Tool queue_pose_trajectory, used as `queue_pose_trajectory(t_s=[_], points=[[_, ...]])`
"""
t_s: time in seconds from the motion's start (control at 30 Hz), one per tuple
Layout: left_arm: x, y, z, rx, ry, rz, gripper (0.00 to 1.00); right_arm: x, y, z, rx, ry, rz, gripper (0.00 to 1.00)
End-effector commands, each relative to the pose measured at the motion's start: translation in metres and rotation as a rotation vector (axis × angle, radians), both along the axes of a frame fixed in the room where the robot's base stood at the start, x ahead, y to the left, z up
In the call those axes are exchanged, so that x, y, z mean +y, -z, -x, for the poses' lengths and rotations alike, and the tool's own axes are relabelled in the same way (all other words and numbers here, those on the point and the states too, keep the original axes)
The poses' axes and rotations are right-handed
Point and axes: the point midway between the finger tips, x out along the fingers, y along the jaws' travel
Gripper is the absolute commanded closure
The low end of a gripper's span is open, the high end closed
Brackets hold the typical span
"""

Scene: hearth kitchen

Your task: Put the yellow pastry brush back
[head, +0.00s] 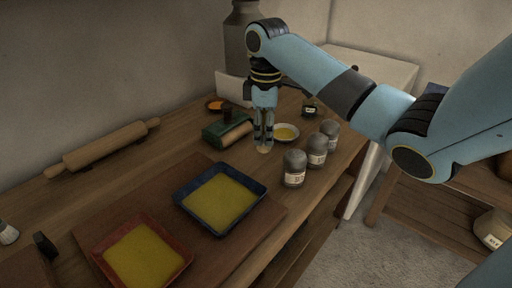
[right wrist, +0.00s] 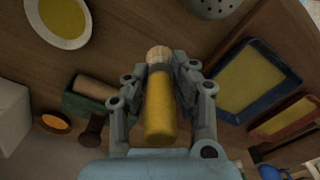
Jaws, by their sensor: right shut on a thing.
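My right gripper (head: 264,137) is shut on the yellow pastry brush and holds it over the wooden counter. In the right wrist view the gripper (right wrist: 162,76) has its fingers on both sides of the brush (right wrist: 160,112). Its yellow handle points toward the camera, and its grey collar and pale bristles point away. In the head view only the pale bristle end (head: 264,149) shows clearly below the fingers, close to the counter; I cannot tell if it touches. A green holder (head: 212,134) with a tan roller (head: 236,135) stands just left of the gripper. My left gripper is not in view.
A pale dish of yellow (head: 286,132) and several grey jars (head: 294,168) stand right of the gripper. A blue tray (head: 181,196) and a red tray (head: 100,252) lie on a board in front. A rolling pin (head: 103,147) lies at the back left.

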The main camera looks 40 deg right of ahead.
Motion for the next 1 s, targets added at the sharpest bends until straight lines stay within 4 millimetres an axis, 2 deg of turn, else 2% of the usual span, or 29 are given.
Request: queue_pose_trajectory(t_s=[0.03, 0.17, 0.5, 0.87, 0.9, 1.0], points=[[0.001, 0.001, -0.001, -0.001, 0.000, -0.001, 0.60, 0.005, 0.005, -0.008, -0.002, 0.002, -0.004, 1.00], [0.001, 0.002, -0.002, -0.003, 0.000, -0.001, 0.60, 0.010, 0.012, -0.018, 0.000, 0.001, -0.001, 1.00], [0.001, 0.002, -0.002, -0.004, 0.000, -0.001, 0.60, 0.010, 0.052, -0.019, 0.001, 0.001, 0.001, 1.00], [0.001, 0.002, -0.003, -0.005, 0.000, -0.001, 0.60, 0.010, 0.056, -0.019, 0.001, 0.001, 0.001, 1.00], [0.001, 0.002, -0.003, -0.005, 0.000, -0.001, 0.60, 0.010, 0.056, -0.019, 0.001, 0.001, 0.001, 0.71], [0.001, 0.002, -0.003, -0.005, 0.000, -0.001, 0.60, 0.010, 0.056, -0.019, 0.001, 0.001, 0.001, 0.58]])
